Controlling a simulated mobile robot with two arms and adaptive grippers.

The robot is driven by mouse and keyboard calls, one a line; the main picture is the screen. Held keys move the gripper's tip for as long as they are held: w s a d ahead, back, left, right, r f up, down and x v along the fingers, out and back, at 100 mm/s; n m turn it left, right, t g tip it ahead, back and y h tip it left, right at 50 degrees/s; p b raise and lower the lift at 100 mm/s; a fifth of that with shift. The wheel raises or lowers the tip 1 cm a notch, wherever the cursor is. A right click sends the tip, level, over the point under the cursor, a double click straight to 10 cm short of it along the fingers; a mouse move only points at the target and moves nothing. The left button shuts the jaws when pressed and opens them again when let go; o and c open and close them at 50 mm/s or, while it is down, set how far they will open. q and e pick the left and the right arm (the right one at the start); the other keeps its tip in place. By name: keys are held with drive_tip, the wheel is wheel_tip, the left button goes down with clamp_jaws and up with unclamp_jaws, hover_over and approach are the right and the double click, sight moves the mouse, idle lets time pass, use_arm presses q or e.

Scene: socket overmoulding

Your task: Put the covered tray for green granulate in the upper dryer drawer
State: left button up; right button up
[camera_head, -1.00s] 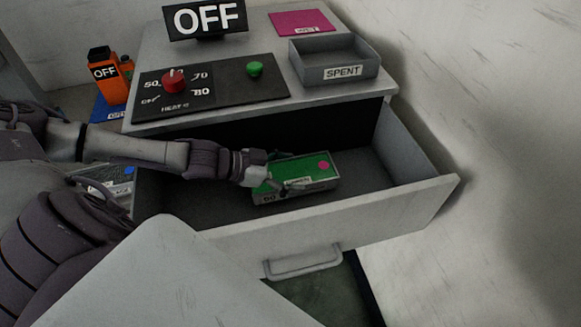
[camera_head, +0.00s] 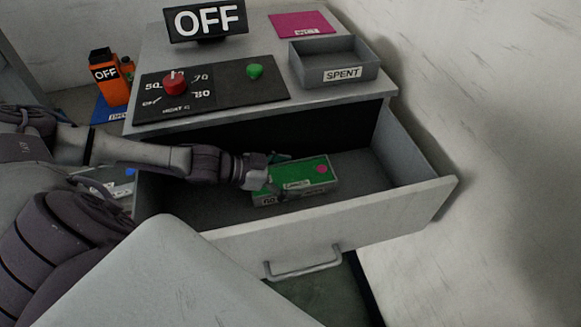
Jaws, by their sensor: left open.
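The covered tray (camera_head: 312,177), with a green lid, a pink dot and small labels, rests inside the open upper dryer drawer (camera_head: 405,208). It lies in the middle of the drawer floor. My left gripper (camera_head: 273,178) is at the tray's left end, with its fingers open around or beside that end; the exact contact is hard to see. The drawer is pulled well out, with its grey handle (camera_head: 304,264) on the front. My right gripper is not in view.
The dryer top (camera_head: 300,103) carries a black panel with a red knob (camera_head: 174,83) and a green button (camera_head: 254,71), an OFF sign (camera_head: 205,19), a SPENT bin (camera_head: 335,75) and a pink mat (camera_head: 303,23). An orange container (camera_head: 107,78) stands at left. Free drawer floor lies right of the tray.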

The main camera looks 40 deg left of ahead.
sight(286, 176)
use_arm(q)
drive_tip(key=b+v, duration=0.1)
drive_tip(key=v, duration=0.5)
drive_tip(key=shift+s+a+r, duration=0.15)
drive_tip(key=shift+s+a, duration=0.05)
drive_tip(key=shift+s+a+r, duration=0.25)
drive_tip(key=shift+s+r, duration=0.05)
